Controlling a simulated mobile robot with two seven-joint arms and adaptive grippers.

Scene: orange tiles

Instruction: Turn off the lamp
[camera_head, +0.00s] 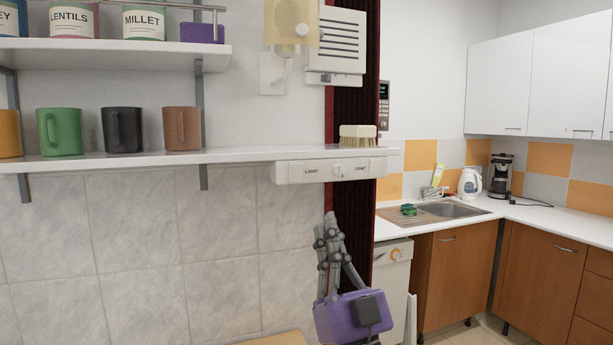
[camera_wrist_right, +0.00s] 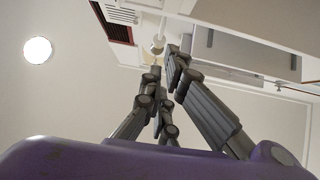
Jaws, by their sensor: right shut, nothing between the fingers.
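A wall lamp (camera_head: 291,22) with a pale yellow shade is mounted at the top, above the shelves; I cannot tell surely whether it is lit. A white switch panel (camera_head: 295,173) is on the front of the lower shelf, with the words LAMP and VENT. A small white knob (camera_head: 338,169) sits between the words. My right gripper (camera_head: 329,222) points upward below the panel, apart from it, with its fingers shut and empty. Its fingers (camera_wrist_right: 171,68) also show in the right wrist view, under the shelf. My left gripper is not in view.
The lower shelf (camera_head: 236,155) holds several mugs and a brush (camera_head: 357,135). A vent grille (camera_head: 336,40) is beside the lamp. A dark red-edged strip runs down the wall behind the gripper. The tiled wall left of the gripper is clear.

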